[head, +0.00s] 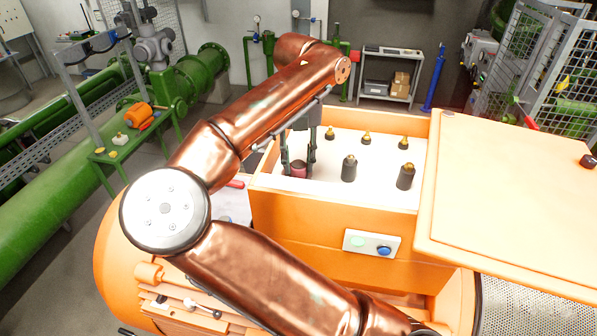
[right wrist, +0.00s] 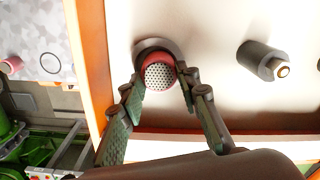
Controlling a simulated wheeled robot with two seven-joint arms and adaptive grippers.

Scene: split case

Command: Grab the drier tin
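The drier tin appears to be the short dark-red cylinder (head: 299,171) standing in the left part of the open orange case (head: 330,206). In the right wrist view the tin (right wrist: 159,74) shows a pale perforated top and a red rim, in a dark ring-shaped seat. My right gripper (head: 299,158) reaches down into the case with one finger on each side of the tin. In the right wrist view the fingertips of the gripper (right wrist: 161,82) flank the tin with what looks like a small gap, so it is open. My left gripper is not in view.
Several dark posts with brass tips stand on the white case floor, such as the one right of the tin (head: 349,168). A large orange lid (head: 520,195) lies at the right. A panel with a blue button (head: 384,250) is on the front.

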